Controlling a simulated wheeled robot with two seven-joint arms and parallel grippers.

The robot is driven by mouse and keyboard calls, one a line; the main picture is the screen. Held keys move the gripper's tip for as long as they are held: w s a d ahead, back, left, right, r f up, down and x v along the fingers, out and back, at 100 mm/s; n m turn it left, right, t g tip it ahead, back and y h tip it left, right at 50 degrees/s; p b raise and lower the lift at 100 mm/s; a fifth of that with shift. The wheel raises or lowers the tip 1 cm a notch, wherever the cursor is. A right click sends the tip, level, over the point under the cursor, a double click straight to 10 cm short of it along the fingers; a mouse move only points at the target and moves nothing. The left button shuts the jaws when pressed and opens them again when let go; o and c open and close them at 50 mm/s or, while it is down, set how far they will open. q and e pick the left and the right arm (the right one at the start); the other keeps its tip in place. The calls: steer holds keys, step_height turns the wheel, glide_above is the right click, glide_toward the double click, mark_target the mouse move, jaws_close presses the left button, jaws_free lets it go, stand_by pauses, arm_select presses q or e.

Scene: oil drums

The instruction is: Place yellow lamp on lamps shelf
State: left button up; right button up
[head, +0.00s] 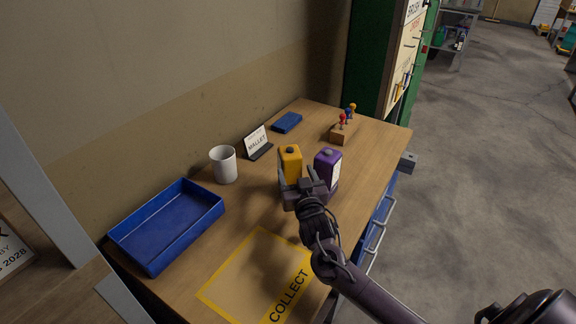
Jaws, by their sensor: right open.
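A yellow boxy container with a dark cap (291,161) stands upright on the wooden table, left of a similar purple one (328,160) with a pale label. No clear lamp or lamps shelf can be made out; I cannot tell whether the yellow container is the lamp. My right gripper (299,180) is open, just in front of the yellow container, and hides its lower part. The purple one's base is partly hidden too. I cannot tell whether the fingers touch either one. My left gripper is out of view.
The wooden table (244,203) holds a blue tray (165,222), a white mug (223,164), a wallet sign (256,142), a blue flat item (287,122) and a small wooden block (339,135) with coloured pieces. A yellow-outlined collect area (255,276) is bare. Grey floor is open at right.

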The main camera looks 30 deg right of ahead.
mark_target(293, 167)
steer(key=shift+w+d+r+p, duration=0.1)
steer(key=shift+w+r+p, duration=0.15)
steer(key=shift+w, duration=0.3)
steer(key=shift+w+d+r+p, duration=0.1)
steer(key=shift+w+p, duration=0.1)
steer(key=shift+w, duration=0.35)
steer(key=shift+p+x, duration=0.5)
steer(key=shift+x, duration=0.7)
steer(key=shift+w+d+f, duration=0.1)
steer(key=shift+w+f, duration=0.05)
steer(key=shift+w, duration=0.75)
steer(key=shift+c, duration=0.8)
steer(key=c, duration=0.9)
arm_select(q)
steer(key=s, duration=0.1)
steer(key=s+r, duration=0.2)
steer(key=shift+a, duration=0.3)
arm_select(e)
steer(key=shift+c, duration=0.2)
